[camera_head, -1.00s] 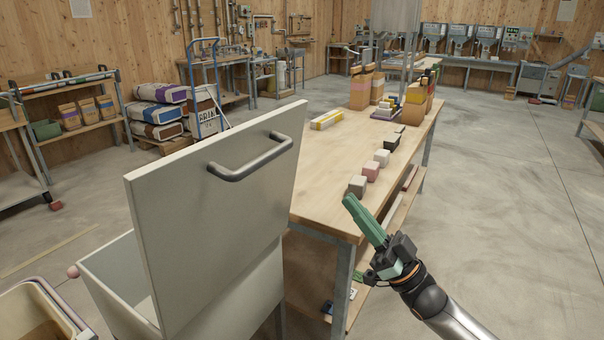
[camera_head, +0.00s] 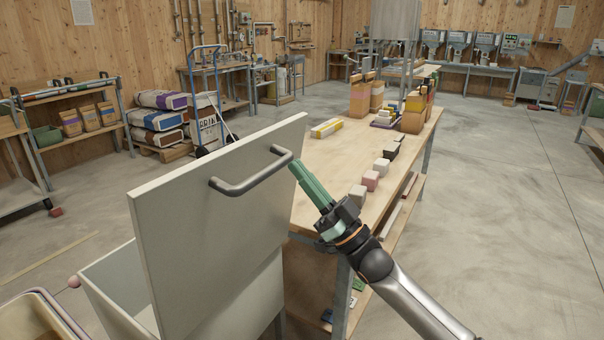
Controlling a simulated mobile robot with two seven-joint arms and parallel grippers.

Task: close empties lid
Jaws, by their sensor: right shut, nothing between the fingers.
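The empties bin (camera_head: 110,275) is a pale grey box at the lower left. Its lid (camera_head: 190,240) stands raised, nearly upright, with a dark grey bar handle (camera_head: 235,187) on the face towards me. Part of the bin's open inside shows to the left of the lid. My right gripper (camera_head: 294,168) has green fingers, shut and empty. Its tips are just right of the handle's right end, close to the lid's right edge; I cannot tell whether they touch it. My left gripper is not in view.
A wooden table (camera_head: 318,165) stands right behind the lid, with several small blocks (camera_head: 371,181) and paper bags (camera_head: 361,97) on it. The floor on the right is clear.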

